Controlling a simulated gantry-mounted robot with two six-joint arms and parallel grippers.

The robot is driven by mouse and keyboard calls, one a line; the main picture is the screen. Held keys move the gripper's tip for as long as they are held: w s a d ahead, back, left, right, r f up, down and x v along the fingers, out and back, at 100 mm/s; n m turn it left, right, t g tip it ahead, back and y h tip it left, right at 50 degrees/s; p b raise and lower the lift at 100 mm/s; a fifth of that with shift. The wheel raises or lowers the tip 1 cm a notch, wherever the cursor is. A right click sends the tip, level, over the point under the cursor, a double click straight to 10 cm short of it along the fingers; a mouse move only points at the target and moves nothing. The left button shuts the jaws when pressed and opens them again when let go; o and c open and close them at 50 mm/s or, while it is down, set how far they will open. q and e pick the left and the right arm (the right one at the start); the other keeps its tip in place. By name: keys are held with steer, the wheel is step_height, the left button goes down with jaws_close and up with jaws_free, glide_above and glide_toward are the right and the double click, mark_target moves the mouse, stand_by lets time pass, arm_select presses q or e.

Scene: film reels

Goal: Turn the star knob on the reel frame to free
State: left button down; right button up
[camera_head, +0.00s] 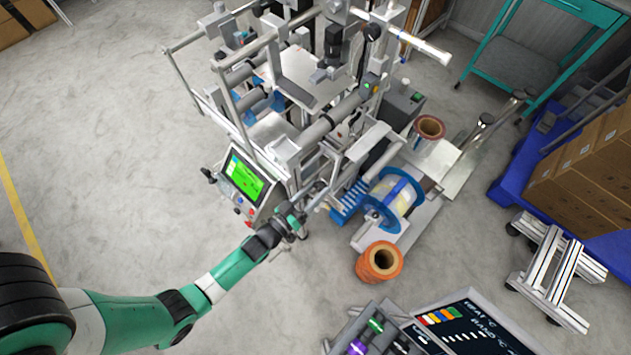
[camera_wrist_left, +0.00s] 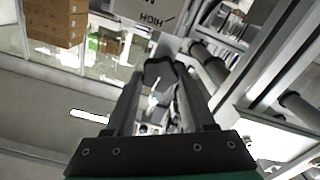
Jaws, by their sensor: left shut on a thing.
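In the head view my left gripper (camera_head: 297,222) is at the near side of the metal reel frame (camera_head: 330,125), just right of the green-lit screen. In the left wrist view its two fingers (camera_wrist_left: 163,85) are closed around a dark, lobed piece that looks like the star knob (camera_wrist_left: 160,67). The knob shows at the fingertips; its far side and its pointing direction cannot be made out. In the head view the gripper hides the knob. A pale panel with upside-down lettering (camera_wrist_left: 145,12) lies just beyond it. My right gripper is not in view.
A control screen (camera_head: 243,182) sits close left of the gripper. A blue-flanged reel (camera_head: 398,198) and an orange spool (camera_head: 380,262) stand to the right. A blue pallet with cardboard boxes (camera_head: 590,170) is at the right. Open floor (camera_head: 90,150) lies left.

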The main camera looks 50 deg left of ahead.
arm_select(q)
steer(key=shift+c, duration=1.2)
jaws_free()
steer(key=s+d+p, duration=0.1)
steer(key=s+p, duration=0.1)
steer(key=s, duration=0.9)
steer(key=shift+s+d, duration=0.25)
steer(key=shift+d, duration=0.05)
